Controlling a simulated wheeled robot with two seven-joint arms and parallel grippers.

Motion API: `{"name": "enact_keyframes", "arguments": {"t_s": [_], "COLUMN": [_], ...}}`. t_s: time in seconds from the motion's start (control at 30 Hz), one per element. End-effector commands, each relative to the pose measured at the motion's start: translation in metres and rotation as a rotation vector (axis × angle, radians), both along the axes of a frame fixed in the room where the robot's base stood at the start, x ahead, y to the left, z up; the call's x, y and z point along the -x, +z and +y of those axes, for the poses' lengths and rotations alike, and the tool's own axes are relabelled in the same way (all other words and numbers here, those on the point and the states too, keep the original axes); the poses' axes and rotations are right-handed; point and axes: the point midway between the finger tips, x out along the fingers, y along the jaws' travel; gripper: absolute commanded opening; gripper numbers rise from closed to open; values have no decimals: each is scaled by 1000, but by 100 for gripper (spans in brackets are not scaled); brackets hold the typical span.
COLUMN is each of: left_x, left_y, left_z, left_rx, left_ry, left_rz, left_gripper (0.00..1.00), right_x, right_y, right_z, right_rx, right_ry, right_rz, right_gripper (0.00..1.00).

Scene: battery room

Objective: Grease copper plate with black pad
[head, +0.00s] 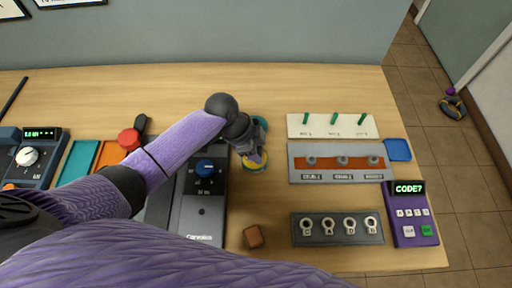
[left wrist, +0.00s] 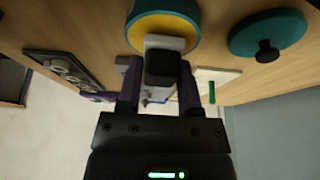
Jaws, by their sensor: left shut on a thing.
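In the left wrist view, my left gripper (left wrist: 157,85) is shut on a black block, the black pad (left wrist: 163,68), which has a pale grey part at its far end. That end is at the yellow face of a round teal tin (left wrist: 180,25); I cannot tell whether they touch. In the head view, my left gripper (head: 256,158) is over this yellow-and-teal tin (head: 256,167) and hides the pad. The copper plate (head: 347,163) is an orange-brown strip across a grey panel to the right, with several round studs along it. My right gripper is not in view.
A teal lid with a black knob (left wrist: 268,40) lies behind the tin. A white board with green pegs (head: 333,126), a dark panel with rings (head: 338,229), a purple keypad (head: 411,215) and a blue square (head: 398,150) surround the copper panel. A brown block (head: 253,237) lies in front.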

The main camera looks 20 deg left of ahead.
Motion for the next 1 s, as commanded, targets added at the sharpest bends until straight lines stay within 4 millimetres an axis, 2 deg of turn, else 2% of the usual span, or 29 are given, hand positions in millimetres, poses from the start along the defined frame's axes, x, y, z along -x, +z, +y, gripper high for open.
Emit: {"name": "enact_keyframes", "arguments": {"t_s": [1.0], "left_x": [0], "left_y": [-8], "left_z": [0], "left_rx": [0], "left_ry": [0], "left_rz": [0], "left_gripper": [0], "right_x": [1], "right_y": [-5], "right_z": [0], "right_rx": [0], "right_ry": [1], "right_rz": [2], "right_gripper": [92]}}
